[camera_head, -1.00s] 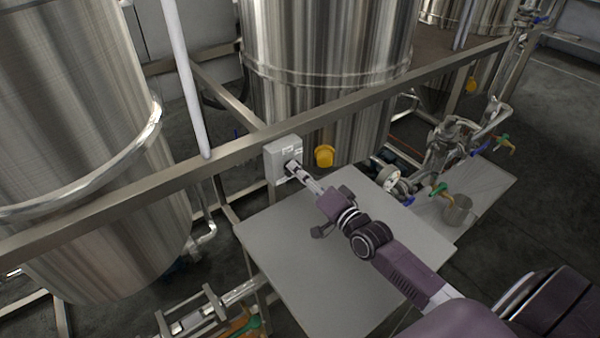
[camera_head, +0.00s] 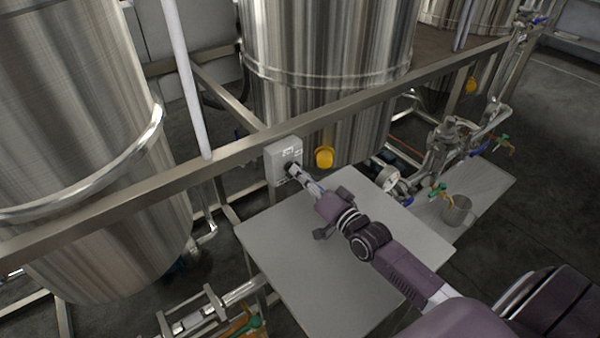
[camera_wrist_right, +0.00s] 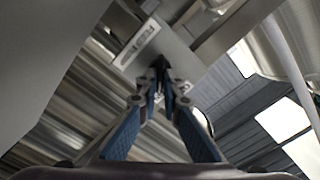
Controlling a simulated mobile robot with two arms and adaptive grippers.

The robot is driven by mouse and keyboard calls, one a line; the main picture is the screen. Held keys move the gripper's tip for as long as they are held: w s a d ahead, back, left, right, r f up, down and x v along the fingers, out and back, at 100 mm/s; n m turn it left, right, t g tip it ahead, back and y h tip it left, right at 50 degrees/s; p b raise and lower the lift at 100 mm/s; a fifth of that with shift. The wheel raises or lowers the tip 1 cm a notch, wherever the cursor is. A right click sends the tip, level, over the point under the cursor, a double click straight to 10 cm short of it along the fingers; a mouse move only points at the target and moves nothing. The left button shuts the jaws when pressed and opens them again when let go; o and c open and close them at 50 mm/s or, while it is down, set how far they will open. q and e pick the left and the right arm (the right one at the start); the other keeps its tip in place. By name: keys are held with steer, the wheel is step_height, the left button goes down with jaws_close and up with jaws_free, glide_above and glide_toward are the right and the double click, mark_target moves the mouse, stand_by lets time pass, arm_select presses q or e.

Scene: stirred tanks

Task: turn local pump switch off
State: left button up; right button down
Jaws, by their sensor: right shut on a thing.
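A pale grey switch box (camera_head: 284,152) is mounted on the steel rail in front of the middle tank. In the right wrist view the box (camera_wrist_right: 168,42) carries a white label that seems to read "FEED PUMP". A small dark knob (camera_wrist_right: 160,64) stands out from its face. My right gripper (camera_head: 291,168) reaches the front of the box. In the right wrist view its two fingers (camera_wrist_right: 160,84) are closed together on the knob. The fingertips hide most of the knob, so I cannot tell its setting. My left gripper is not in view.
A grey table (camera_head: 330,262) lies under my right arm. A yellow round fitting (camera_head: 324,157) sits just right of the box. The long steel rail (camera_head: 110,200) crosses in front of large steel tanks. Pipes, a gauge (camera_head: 390,179) and valves stand to the right.

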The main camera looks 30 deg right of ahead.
steer(key=n+p, duration=0.2)
steer(key=n, duration=0.3)
steer(key=shift+r, duration=0.1)
steer(key=shift+a+n+p, duration=0.1)
steer(key=shift+n+p, duration=0.4)
steer(key=shift+n, duration=1.9)
steer(key=c, duration=2.1)
jaws_free()
